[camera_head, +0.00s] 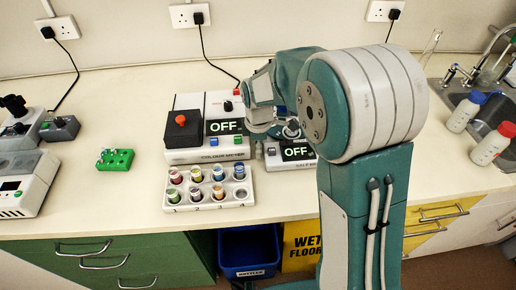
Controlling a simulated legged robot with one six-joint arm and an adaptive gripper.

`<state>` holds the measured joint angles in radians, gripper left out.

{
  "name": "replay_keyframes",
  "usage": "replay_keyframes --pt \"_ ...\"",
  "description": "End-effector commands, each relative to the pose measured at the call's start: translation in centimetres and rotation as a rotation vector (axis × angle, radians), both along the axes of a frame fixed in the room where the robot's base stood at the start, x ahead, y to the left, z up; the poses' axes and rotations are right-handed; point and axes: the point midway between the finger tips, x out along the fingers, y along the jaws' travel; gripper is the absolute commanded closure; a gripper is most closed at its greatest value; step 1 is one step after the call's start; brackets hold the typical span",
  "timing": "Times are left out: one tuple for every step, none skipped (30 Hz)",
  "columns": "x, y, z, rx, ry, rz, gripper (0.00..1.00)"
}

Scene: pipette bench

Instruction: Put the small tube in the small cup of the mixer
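A small green rack (116,161) stands on the bench left of centre, with one or two tiny tubes (101,157) at its left end; they are too small to make out well. Which device is the mixer is not clear. A grey machine with a black round top (14,104) stands at the left edge, with a small dark grey unit (60,128) beside it; no small cup can be made out. My gripper (290,129) is over the second "OFF" device, well right of the green rack. My arm partly hides it, and its fingers cannot be read.
A colour meter (208,155) reading "OFF" stands at centre, with a white rack (168,208) of several coloured pots before it. Two bottles (466,110) and a sink (477,98) are at right. The bench between the green rack and the meter is clear.

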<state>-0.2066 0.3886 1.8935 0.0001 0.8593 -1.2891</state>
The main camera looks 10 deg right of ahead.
Motion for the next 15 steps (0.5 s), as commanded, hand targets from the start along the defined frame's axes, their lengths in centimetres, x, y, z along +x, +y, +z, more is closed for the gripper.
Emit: replay_keyframes --pt "0.01 0.00 0.01 0.000 0.000 0.000 0.70" --pt "0.01 0.00 0.02 0.000 0.000 0.000 0.75" --pt "0.01 0.00 0.02 0.000 0.000 0.000 0.81" --pt "0.01 0.00 0.02 0.000 0.000 0.000 0.86" --pt "0.01 0.00 0.02 0.000 0.000 0.000 0.91" --pt "0.01 0.00 0.02 0.000 0.000 0.000 0.96" --pt "0.01 0.00 0.02 0.000 0.000 0.000 0.96" --pt "0.01 0.00 0.02 0.000 0.000 0.000 0.96" --pt "0.01 0.00 0.02 0.000 0.000 0.000 0.97" --pt "0.01 0.00 0.02 0.000 0.000 0.000 0.97" --pt "0.01 0.00 0.02 0.000 0.000 0.000 0.97" --pt "0.01 0.00 0.02 0.000 0.000 0.000 1.00" --pt "0.01 0.00 0.02 0.000 0.000 0.000 1.00" --pt "0.01 0.00 0.02 0.000 0.000 0.000 1.00" --pt "0.01 0.00 0.03 0.000 0.000 0.000 1.00"
